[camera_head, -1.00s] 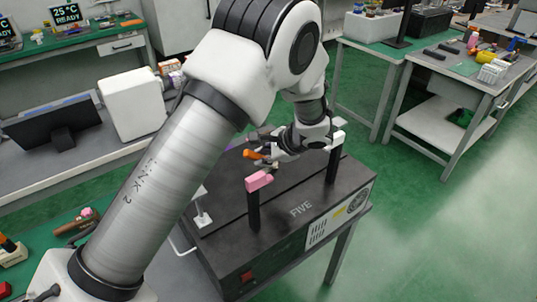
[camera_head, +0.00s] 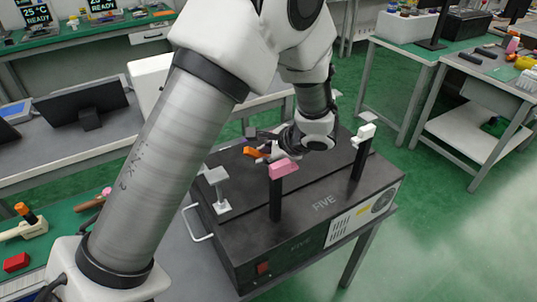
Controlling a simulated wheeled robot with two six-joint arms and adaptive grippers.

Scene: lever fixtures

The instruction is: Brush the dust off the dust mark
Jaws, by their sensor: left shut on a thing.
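My left arm comes in from the left and reaches over a black box marked FIVE (camera_head: 325,228). My left gripper (camera_head: 264,148) is low over the back of the box top, behind the pink-topped lever. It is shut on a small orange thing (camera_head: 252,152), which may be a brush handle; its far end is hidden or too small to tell. I cannot make out a dust mark; part of the box top is hidden by my arm and gripper. My right gripper is not in view.
On the box stand a pink-topped lever (camera_head: 283,168), a white-topped lever (camera_head: 363,134) and a grey-topped lever (camera_head: 216,178). A green-topped bench with a red block (camera_head: 16,262) is at lower left. A grey table (camera_head: 480,75) stands at the right, with green floor between.

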